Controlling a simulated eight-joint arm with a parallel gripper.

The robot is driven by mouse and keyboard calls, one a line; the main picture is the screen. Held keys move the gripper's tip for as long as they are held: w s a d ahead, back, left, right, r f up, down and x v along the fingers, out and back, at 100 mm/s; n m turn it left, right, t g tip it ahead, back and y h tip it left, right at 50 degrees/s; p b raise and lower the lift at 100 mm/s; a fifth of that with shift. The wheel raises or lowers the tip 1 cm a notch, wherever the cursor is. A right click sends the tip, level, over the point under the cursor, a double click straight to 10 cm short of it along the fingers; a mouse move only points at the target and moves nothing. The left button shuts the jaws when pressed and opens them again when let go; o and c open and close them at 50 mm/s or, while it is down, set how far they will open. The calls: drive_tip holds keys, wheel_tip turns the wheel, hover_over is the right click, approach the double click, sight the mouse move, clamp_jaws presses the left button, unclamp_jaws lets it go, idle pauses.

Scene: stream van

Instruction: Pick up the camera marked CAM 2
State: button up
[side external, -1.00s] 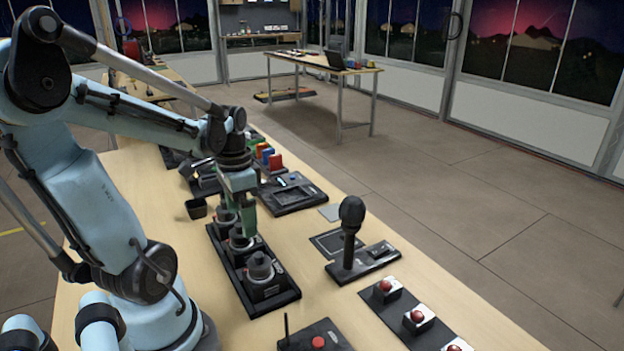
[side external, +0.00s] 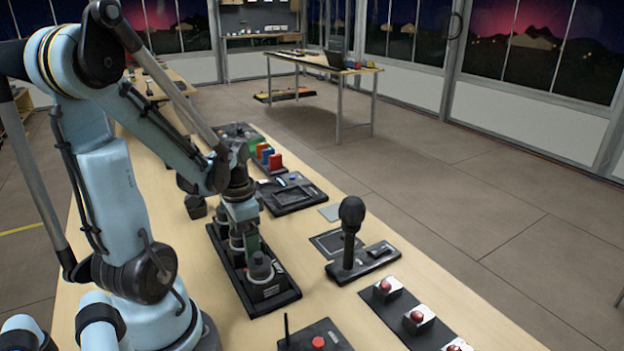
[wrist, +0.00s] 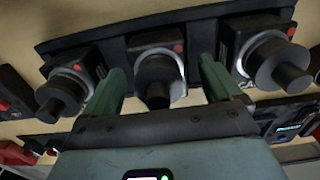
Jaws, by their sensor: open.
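Several black box cameras with round lenses sit in a row on a black tray (side external: 285,297). The nearest camera (side external: 262,273) stands clear in the side view; the middle one is mostly hidden behind my gripper (side external: 245,243). In the wrist view, my gripper (wrist: 163,75) is open, its two green fingers on either side of the middle camera (wrist: 156,84), with nothing clasped. A left camera (wrist: 68,88) and a right camera (wrist: 270,60) flank it. Part of a "CA" label shows on the right one; the middle camera's marking is not readable.
A microphone on a black base (side external: 350,225) stands right of the tray. Red buttons (side external: 417,317) line the front right. A dark cup (side external: 196,207) is left of the tray, and coloured blocks (side external: 268,157) are farther back. Bare wood lies between tray and microphone.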

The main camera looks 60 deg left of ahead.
drive_tip(key=c, duration=1.6)
drive_tip(key=shift+o, duration=0.2)
drive_tip(key=shift+r, duration=0.2)
